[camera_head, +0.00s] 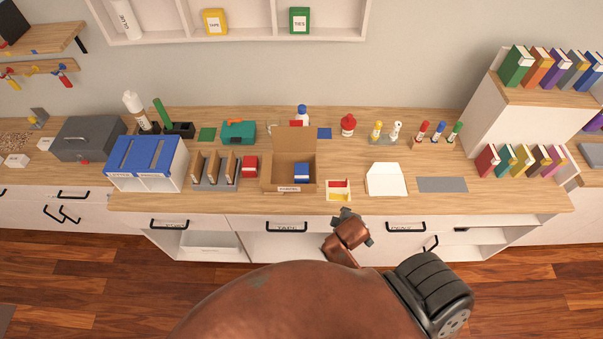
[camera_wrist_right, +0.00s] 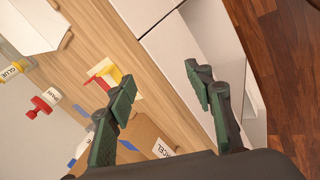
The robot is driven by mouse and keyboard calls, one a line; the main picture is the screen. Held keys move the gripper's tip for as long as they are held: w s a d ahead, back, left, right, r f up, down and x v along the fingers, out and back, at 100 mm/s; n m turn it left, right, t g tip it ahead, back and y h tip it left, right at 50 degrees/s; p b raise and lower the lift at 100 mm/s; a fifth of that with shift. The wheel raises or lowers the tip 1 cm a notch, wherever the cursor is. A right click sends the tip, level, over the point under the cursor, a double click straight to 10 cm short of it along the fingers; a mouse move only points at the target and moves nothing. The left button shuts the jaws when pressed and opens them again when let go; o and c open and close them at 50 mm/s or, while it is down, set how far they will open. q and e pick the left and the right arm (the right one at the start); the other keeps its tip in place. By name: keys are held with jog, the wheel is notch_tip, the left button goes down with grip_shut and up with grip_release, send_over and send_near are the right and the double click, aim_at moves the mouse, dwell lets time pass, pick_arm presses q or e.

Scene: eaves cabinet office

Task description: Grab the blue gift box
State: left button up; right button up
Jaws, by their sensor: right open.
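A small blue box (camera_head: 302,172) sits inside the open cardboard carton (camera_head: 274,172) on the counter, towards the carton's right side. The carton's back flap stands up. My right gripper (camera_head: 366,228) is in front of the counter's edge, right of and nearer than the carton, and holds nothing. In the right wrist view its two fingers (camera_wrist_right: 160,76) are spread apart with the counter edge between them. The carton (camera_wrist_right: 150,130) labelled PARCEL shows there, partly hidden by my gripper; I cannot clearly make out the blue box in it. My left gripper is not in view.
A white open holder (camera_head: 384,180) is further right. Drawer handles (camera_head: 287,227) stick out below the counter edge.

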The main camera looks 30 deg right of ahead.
jog(key=w+r+n+t+h, duration=0.1)
jog(key=w+n, duration=0.2)
jog(key=w, duration=0.1)
jog(key=w+r+n+t, duration=0.1)
jog(key=w+r+n, duration=0.1)
jog(key=w+n, duration=0.2)
jog(key=w+r+n+h, duration=0.1)
jog(key=w+n, duration=0.2)
jog(key=w, duration=0.1)
jog(key=shift+w+d+r+n+t+h, duration=0.1)
jog(key=shift+d+r+n+t+h, duration=0.2)
jog(key=shift+r+n+t, duration=0.1)
jog(key=w+a+r+n+t+h, duration=0.1)
jog(key=w+a+r+n+t, duration=0.3)
jog(key=w+n, duration=0.65)
jog(key=b, duration=0.2)
send_near(302, 168)
jog(key=w, duration=0.1)
jog(key=w+d+f, duration=0.1)
jog(key=w, duration=0.1)
jog(key=shift+w+d+f+n+g, duration=0.1)
jog(key=shift+d+f+n+g, duration=0.1)
jog(key=shift+n+g, duration=0.2)
jog(key=shift+w+d, duration=0.25)
jog(key=shift+w, duration=0.25)
jog(key=x, duration=0.6)
jog(key=shift+w+d+f, duration=0.1)
jog(key=shift+w+d, duration=0.05)
jog(key=shift+d, duration=0.05)
jog(key=c, duration=0.9)
